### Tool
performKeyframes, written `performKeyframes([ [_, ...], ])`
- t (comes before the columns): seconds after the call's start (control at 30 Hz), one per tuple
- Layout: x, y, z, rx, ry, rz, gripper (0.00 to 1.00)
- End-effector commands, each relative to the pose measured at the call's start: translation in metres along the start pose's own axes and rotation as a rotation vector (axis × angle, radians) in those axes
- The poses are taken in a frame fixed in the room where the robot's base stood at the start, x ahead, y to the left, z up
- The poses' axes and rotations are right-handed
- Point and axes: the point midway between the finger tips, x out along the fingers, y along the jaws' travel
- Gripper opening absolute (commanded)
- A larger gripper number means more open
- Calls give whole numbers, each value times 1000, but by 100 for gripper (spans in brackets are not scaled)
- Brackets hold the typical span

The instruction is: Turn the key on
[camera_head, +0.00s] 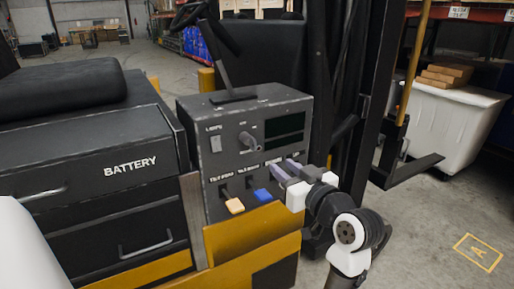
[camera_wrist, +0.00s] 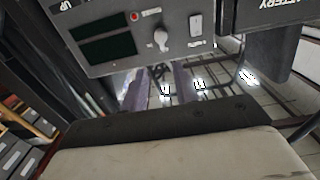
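The key (camera_head: 248,141) is a grey knob-like piece on the upper front of the dark control panel (camera_head: 228,108), left of two dark screens. In the wrist view the key (camera_wrist: 161,39) shows near the top, on the panel face (camera_wrist: 178,52). My gripper (camera_head: 281,165) is in front of the panel, lower and to the right of the key. In the wrist view its two fingers are apart with nothing between them, and the key appears beyond the fingertips. My gripper does not appear to touch the key.
A light rocker switch (camera_head: 215,143) is left of the key. Yellow (camera_head: 235,205) and blue (camera_head: 262,195) levers stick out below. The dark mast (camera_head: 352,100) rises on the right. A white bin (camera_head: 455,125) stands beyond it. A battery box (camera_head: 90,165) is on the left.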

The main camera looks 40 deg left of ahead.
Motion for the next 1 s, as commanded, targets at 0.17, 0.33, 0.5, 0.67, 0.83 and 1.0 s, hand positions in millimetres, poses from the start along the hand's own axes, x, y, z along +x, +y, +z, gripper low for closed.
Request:
performKeyframes([
  [0.17, 28, -2, -2, 1, -3, -6, 29],
  [0.33, 65, -2, -4, 2, -2, -5, 29],
  [0.5, 99, -2, -3, 2, -1, -4, 29],
  [0.67, 122, -1, -2, 1, -1, -2, 29],
  [0.83, 132, -1, -1, -1, 1, -1, 29],
  [1.0, 134, -1, -1, -2, 1, 0, 29],
])
